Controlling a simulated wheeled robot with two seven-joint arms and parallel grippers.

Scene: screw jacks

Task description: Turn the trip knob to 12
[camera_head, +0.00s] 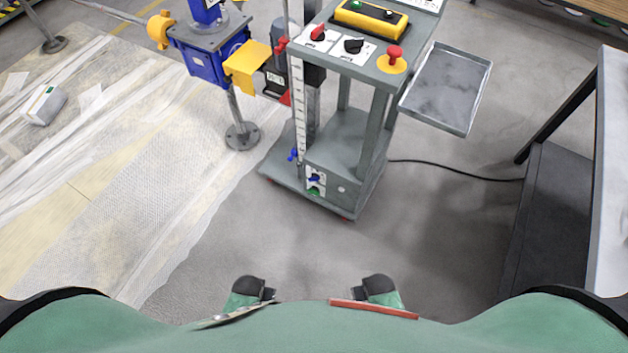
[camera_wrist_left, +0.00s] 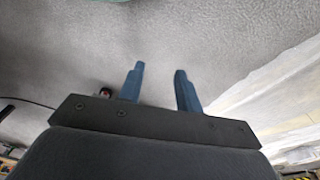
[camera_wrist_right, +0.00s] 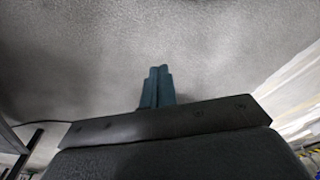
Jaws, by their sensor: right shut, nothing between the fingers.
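A grey wheeled cart (camera_head: 335,150) stands at the upper middle of the head view. Its top panel carries a red-marked rotary knob (camera_head: 318,33) and a black rotary knob (camera_head: 353,46) on white plates. Their scale marks are too small to read, and I cannot tell which is the trip knob. My left gripper (camera_wrist_left: 158,76) is open and empty over grey floor in the left wrist view. My right gripper (camera_wrist_right: 158,70) is shut with nothing in it, over bare floor in the right wrist view. Both grippers are well away from the knobs.
A red button (camera_head: 393,53) sits on the panel's right, near a yellow control box (camera_head: 371,17). A metal tray (camera_head: 450,85) juts out at the cart's right. A blue jack (camera_head: 205,50) stands left. A cable (camera_head: 455,170) crosses the floor. Floor before the cart is clear.

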